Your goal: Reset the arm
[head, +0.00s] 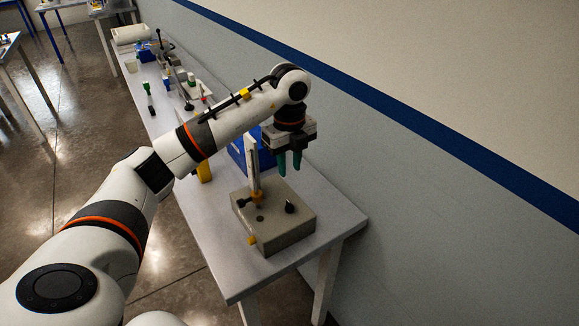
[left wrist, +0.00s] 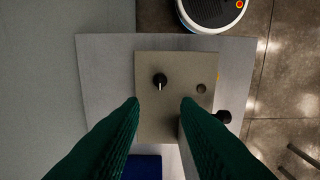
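My left arm (head: 238,110) comes in from the left in the head view and reaches out over a long bench. My left gripper (head: 289,163) points down with green fingers, above and behind a grey box-shaped device with a knob (head: 270,222). In the left wrist view the green fingers (left wrist: 160,105) stand apart with nothing between them. The device's top and black knob (left wrist: 160,79) show beyond the fingertips. My right gripper is not in view.
The white bench (head: 338,213) ends just past the device, along a grey wall (head: 400,150). A white upright post (head: 252,165) stands at the device. A blue object (head: 237,152) is partly hidden behind it. Several bottles and tools lie farther along the bench.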

